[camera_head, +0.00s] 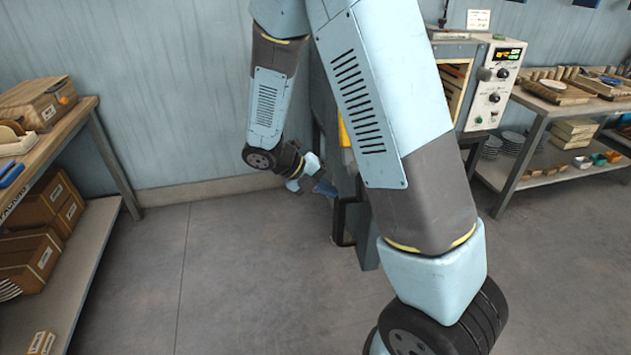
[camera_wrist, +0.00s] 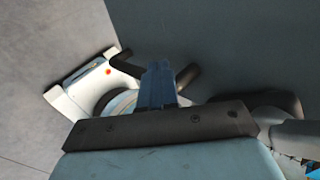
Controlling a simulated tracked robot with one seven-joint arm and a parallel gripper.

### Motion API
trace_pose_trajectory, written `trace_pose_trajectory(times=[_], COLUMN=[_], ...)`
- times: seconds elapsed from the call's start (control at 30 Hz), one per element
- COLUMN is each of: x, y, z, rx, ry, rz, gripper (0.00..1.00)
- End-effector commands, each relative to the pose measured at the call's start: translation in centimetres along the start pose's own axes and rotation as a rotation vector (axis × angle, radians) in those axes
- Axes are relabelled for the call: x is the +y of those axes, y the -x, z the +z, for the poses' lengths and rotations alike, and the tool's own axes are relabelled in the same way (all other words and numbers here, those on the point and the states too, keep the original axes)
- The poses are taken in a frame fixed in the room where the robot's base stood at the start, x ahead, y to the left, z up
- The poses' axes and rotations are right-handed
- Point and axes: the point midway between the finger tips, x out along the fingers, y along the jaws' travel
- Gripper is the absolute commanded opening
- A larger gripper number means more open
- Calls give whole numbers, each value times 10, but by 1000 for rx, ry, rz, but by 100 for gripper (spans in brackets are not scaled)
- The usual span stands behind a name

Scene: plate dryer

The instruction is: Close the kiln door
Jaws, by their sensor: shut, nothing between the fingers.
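The kiln (camera_head: 495,82) stands behind my arm in the head view, with its control panel on the right and part of its open front showing shelves inside. A dark grey panel (camera_head: 322,105), apparently the kiln door swung out to the left, is mostly hidden behind my arm. My gripper (camera_head: 327,189) is low, by the left side of the kiln's dark stand. In the wrist view my gripper (camera_wrist: 157,70) is shut and empty, with its fingers together. A flat dark grey surface (camera_wrist: 225,45) fills the background there; I cannot tell whether the fingers touch it.
A wooden workbench (camera_head: 85,125) with boxes stands at the left. A table (camera_head: 540,125) with pottery and a lower shelf stands at the right. The grey floor (camera_head: 215,260) between the left bench and the kiln is clear.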

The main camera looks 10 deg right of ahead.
Motion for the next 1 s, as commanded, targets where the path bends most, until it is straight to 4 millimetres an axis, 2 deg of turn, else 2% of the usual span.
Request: trace_pose_trajectory(times=[0.1,0.4,1.0], x=[-2,-25,-28], y=[-20,-42,-46], z=[-1,0,2], rx=[2,0,-10], ry=[0,-2,9], rz=[-1,0,1], gripper=[0,0,0])
